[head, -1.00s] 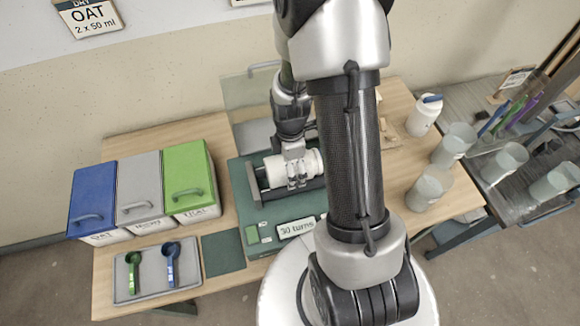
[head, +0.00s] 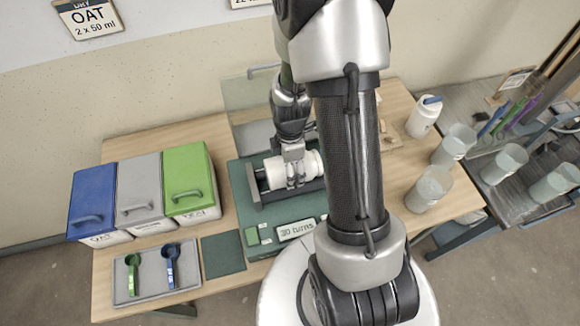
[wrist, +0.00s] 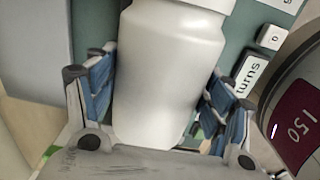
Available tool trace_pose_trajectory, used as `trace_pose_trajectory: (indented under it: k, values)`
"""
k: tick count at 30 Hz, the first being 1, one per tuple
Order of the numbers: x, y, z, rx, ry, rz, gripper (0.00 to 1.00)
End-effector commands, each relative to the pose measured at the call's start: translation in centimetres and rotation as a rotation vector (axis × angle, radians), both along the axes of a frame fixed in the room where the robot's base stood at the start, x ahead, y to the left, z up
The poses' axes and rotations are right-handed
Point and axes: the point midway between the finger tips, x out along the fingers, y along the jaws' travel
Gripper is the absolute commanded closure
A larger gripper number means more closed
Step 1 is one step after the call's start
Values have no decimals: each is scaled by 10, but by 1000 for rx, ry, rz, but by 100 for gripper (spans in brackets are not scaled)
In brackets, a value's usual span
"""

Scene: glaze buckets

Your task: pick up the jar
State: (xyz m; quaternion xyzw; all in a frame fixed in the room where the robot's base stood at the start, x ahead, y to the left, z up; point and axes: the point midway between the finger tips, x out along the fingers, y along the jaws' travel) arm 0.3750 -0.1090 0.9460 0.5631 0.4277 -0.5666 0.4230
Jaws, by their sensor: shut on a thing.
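The white jar (head: 275,172) lies on its side across a dark roller stand (head: 256,197) on the green base. In the wrist view the jar (wrist: 168,70) fills the space between the blue-padded fingers. My gripper (head: 294,176) comes down from above and is shut around the jar's body. In the wrist view my gripper (wrist: 160,100) has one finger on each side of the jar. The jar's right end is partly hidden by my arm in the head view. I cannot tell whether the jar still touches the rollers.
Blue (head: 92,200), grey (head: 139,190) and green (head: 190,180) lidded bins stand at left. A grey tray (head: 190,285) holds two scoops. A "30 turns" sign (head: 296,229) lies in front of the stand. Several translucent buckets and a white bottle (head: 423,117) stand at right.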

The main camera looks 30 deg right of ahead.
Motion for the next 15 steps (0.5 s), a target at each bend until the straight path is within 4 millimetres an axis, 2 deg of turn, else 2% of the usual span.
trace_pose_trajectory:
  k: [5,8,15]
  values:
    - [2,-1,17,-2,-7,0,64]
    - [2,-1,35,-2,-8,0,64]
    - [3,-1,96,-3,-11,0,64]
